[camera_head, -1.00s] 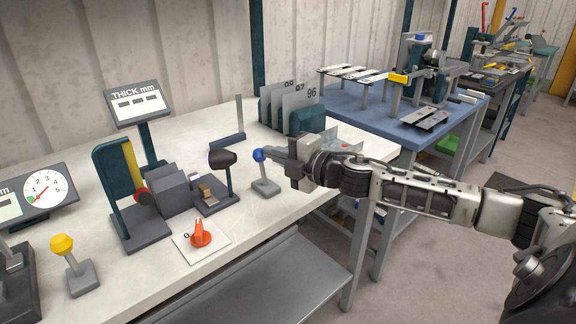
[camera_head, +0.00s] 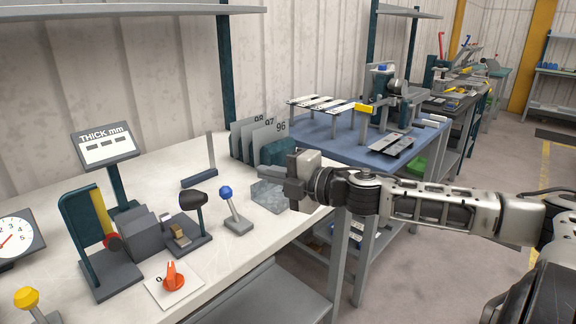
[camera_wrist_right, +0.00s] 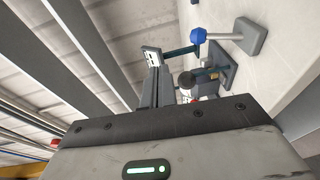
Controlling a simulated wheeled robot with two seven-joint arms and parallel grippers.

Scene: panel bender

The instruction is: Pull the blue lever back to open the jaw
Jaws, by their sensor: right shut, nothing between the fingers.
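The blue lever has a round blue knob (camera_head: 226,192) on a thin stem, tilted slightly left above a grey base (camera_head: 238,226) on the white bench. My right gripper (camera_head: 292,192) is to the right of the lever, apart from it, shut and empty. In the right wrist view the blue knob (camera_wrist_right: 197,36) and its base show beyond the gripper's grey fingers (camera_wrist_right: 157,88). Left of the lever stands a device with a black rounded head (camera_head: 193,198) on a dark post; I cannot tell whether this is the jaw. My left gripper is out of view.
Upright numbered sheets (camera_head: 262,140) stand behind. An orange cone-shaped piece (camera_head: 173,276), a yellow-knobbed lever (camera_head: 27,298) and a thickness display (camera_head: 106,145) are on the left. A blue table (camera_head: 350,140) stands behind right.

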